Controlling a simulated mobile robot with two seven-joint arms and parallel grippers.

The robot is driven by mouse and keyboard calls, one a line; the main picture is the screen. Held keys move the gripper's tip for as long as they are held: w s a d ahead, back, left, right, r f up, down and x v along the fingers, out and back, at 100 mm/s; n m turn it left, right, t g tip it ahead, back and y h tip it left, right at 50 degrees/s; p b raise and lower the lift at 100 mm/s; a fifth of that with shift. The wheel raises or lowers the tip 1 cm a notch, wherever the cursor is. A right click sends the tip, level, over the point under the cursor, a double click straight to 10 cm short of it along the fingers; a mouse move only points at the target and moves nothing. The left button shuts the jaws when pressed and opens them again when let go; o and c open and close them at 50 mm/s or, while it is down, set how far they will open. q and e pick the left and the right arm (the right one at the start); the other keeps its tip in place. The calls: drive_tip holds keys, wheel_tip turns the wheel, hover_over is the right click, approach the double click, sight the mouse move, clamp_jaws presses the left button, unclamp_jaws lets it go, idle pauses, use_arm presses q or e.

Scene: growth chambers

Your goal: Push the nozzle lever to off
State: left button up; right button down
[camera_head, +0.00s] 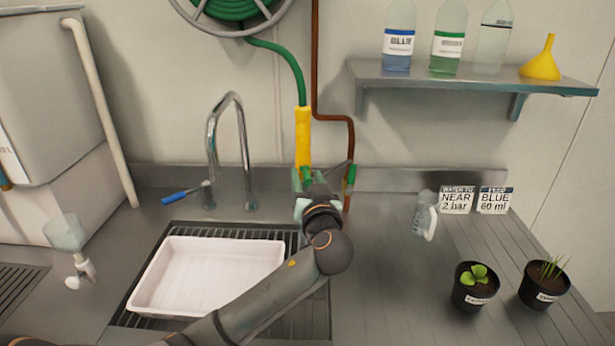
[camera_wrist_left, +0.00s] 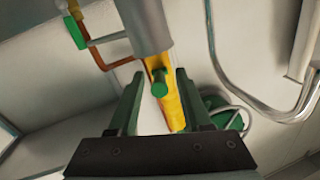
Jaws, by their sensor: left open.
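The yellow nozzle (camera_head: 303,133) hangs upright from the green hose (camera_head: 290,62) at the back wall. In the left wrist view the yellow nozzle (camera_wrist_left: 174,108) runs behind a grey metal barrel (camera_wrist_left: 146,24). A short green-ended stub (camera_wrist_left: 158,82), which looks like the lever, stands out from it. My left gripper (camera_head: 307,176) is at the nozzle's lower end and hides it in the head view. In the left wrist view my left gripper (camera_wrist_left: 160,76) is open, one finger on each side of the stub. Contact cannot be told. My right gripper is out of view.
A copper pipe (camera_head: 316,60) with a green-handled valve (camera_head: 351,173) runs close right of my gripper. A curved tap (camera_head: 213,140) stands left. A white tray (camera_head: 160,304) sits over the sink grate. Two potted plants (camera_head: 472,298) (camera_head: 544,295) stand right.

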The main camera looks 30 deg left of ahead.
use_arm(q)
clamp_jaws()
idle(0.3)
idle(0.3)
